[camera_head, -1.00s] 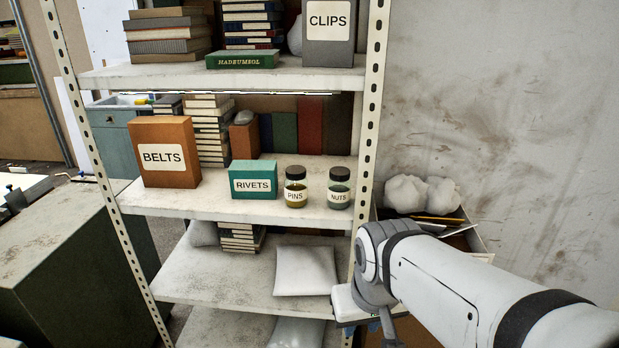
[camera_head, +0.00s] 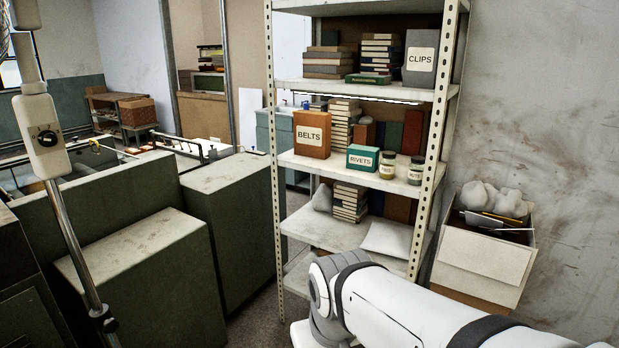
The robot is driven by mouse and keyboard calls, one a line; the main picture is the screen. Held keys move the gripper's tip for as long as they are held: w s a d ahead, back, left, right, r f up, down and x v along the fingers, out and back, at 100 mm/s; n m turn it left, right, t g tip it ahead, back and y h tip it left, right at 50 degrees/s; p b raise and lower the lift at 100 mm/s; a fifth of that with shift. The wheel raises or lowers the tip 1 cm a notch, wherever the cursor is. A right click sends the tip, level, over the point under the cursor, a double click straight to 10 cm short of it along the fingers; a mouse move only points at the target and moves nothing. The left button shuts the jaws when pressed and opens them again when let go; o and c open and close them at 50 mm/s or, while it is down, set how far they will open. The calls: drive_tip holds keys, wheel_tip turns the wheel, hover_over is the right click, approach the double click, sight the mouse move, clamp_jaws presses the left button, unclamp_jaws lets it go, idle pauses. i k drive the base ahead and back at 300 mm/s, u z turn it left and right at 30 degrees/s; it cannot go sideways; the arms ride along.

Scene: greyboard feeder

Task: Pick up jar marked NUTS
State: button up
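The jar marked NUTS (camera_head: 416,170) is a small dark-lidded jar at the right end of the middle shelf (camera_head: 345,176), close to the right front post. Another dark-lidded jar (camera_head: 388,166), the one labelled PINS in the earlier frame, stands just left of it. My white arm comes in from the lower right, below and in front of the jars. My gripper is out of the picture, so its state does not show.
A teal RIVETS box (camera_head: 362,158) and an orange BELTS box (camera_head: 311,134) stand left of the jars. A grey CLIPS box (camera_head: 420,57) is on the shelf above. A white carton (camera_head: 484,262) with crumpled paper stands right of the rack. Green cabinets (camera_head: 233,220) stand at left.

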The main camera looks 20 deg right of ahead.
sight(415, 173)
drive_tip(key=z, duration=0.1)
drive_tip(key=i, duration=0.7)
drive_tip(key=z, duration=0.4)
drive_tip(key=i, duration=0.95)
drive_tip(key=z, duration=0.5)
drive_tip(key=k, duration=0.5)
drive_tip(key=z, duration=0.2)
drive_tip(key=i, duration=0.55)
drive_tip(key=u, duration=0.05)
